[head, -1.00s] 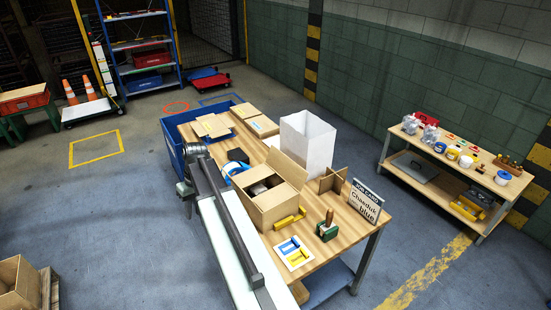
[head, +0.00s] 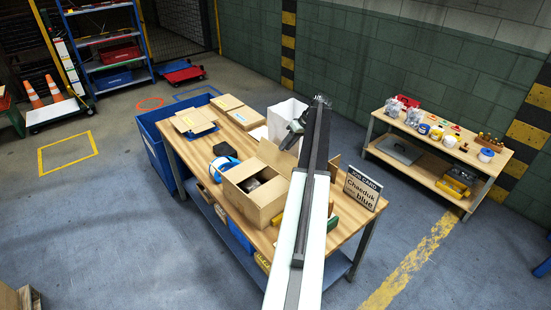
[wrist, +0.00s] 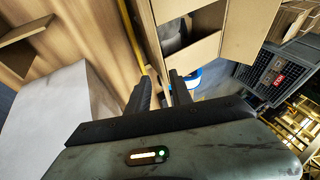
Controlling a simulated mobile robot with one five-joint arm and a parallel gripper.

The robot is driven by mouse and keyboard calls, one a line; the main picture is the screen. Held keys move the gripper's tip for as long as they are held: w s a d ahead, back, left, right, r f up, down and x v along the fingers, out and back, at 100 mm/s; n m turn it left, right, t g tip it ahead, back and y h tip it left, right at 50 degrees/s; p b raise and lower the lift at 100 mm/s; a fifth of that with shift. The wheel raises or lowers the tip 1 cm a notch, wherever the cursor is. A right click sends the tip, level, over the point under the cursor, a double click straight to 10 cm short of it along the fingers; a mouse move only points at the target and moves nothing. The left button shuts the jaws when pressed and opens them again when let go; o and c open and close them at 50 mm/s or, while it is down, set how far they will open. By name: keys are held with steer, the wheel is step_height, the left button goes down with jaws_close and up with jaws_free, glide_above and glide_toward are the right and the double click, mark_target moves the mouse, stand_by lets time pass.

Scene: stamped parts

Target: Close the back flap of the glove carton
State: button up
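The glove carton (head: 264,203) is an open brown box on the workbench, with dark grey contents (head: 252,184) partly visible inside. Its back flap (head: 277,157) stands up at the far side in the head view. My gripper (head: 287,143) is just beyond and above this flap, seemingly apart from it. My arm hides the carton's right side. In the wrist view the carton (wrist: 196,53) shows at the top, beyond my fingers. My gripper (wrist: 160,84) has its two fingers apart, with nothing between them.
A white bin (head: 284,112) stands close behind my gripper. A blue tape roll (head: 222,166) lies left of the carton, and flat boxes (head: 226,103) lie at the bench's far left. A job card sign (head: 362,188) stands at the right end.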

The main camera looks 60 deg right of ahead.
mark_target(278, 156)
steer(key=b+x, duration=0.5)
steer(key=x, duration=0.1)
steer(key=shift+f, duration=0.3)
steer(key=shift+w+a+f+b, duration=0.2)
steer(key=shift+w+f+b, duration=0.1)
steer(key=shift+f+b, duration=0.05)
steer(key=shift+r, duration=0.1)
jaws_close()
steer(key=shift+d, duration=0.1)
stand_by(0.5)
